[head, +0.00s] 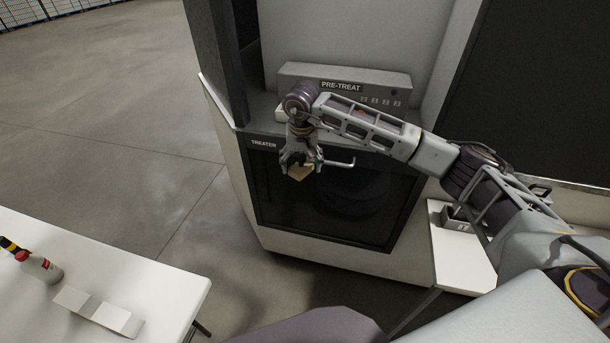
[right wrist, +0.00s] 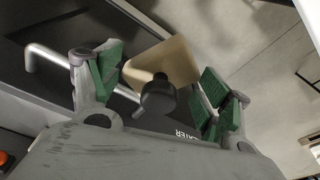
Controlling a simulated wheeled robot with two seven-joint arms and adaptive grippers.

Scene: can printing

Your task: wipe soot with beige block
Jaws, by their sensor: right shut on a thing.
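The beige block (head: 299,172) is held at the front of the treater, in front of the upper left of its dark window (head: 350,205). My right gripper (head: 300,160) is shut on the block. In the right wrist view the block (right wrist: 165,62) sits between the green-padded fingers, with a dark knob (right wrist: 158,97) on its near side. I cannot tell whether the block touches the window. No soot can be clearly made out on the dark glass. My left gripper is not in view.
The door handle (head: 338,163) sticks out just right of the gripper. The PRE-TREAT panel (head: 343,86) is above. A small white table (head: 460,258) stands at right.

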